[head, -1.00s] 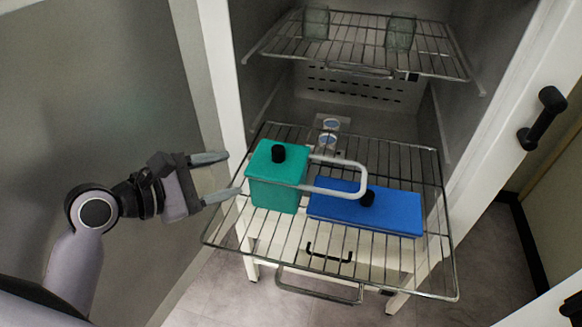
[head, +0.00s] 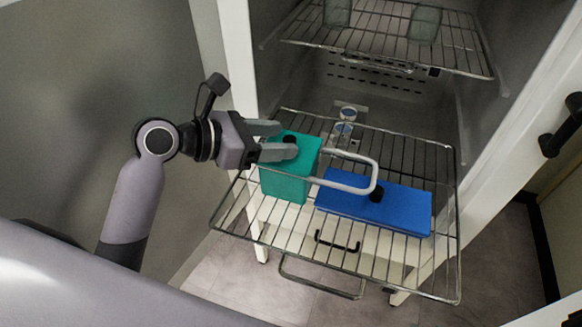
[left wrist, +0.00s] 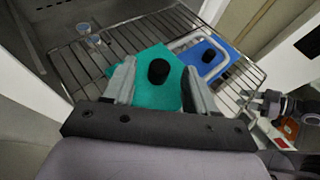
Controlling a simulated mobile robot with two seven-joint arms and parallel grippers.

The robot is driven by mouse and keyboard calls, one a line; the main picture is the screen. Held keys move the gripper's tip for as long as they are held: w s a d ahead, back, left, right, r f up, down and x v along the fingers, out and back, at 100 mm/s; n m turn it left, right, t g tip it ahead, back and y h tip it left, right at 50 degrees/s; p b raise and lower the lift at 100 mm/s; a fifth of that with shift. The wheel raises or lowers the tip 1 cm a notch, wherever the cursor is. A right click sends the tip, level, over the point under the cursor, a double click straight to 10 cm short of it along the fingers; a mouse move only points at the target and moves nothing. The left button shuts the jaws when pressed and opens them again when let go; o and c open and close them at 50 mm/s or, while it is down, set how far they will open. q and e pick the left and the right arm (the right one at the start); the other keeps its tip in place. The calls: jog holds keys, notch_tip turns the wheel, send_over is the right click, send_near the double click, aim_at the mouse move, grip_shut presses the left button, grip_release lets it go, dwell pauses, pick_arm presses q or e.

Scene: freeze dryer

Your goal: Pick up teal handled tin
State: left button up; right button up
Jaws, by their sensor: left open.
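The teal tin (head: 287,187) stands on the pulled-out lower wire rack, at the rack's left side. It has a black knob on its lid and a pale looped handle (head: 372,172) reaching right, over the blue box. My left gripper (head: 284,140) is open at the top of the tin, its fingers reaching in from the left. In the left wrist view the teal tin (left wrist: 146,62) and its black knob (left wrist: 158,71) lie between the two open fingers. I cannot tell whether either finger touches the tin.
A blue box (head: 400,208) with a black knob lies right of the tin on the wire rack (head: 330,258). An upper rack (head: 390,52) holds glass jars (head: 424,25). White cabinet frame edges stand at left and right. A black door handle (head: 565,125) juts out at right.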

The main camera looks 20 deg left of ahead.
pick_arm(q)
jog(key=shift+w+d+f, duration=0.2)
jog(key=shift+w+d, duration=0.1)
jog(key=shift+d, duration=0.1)
grip_shut()
jog(key=shift+r, duration=0.1)
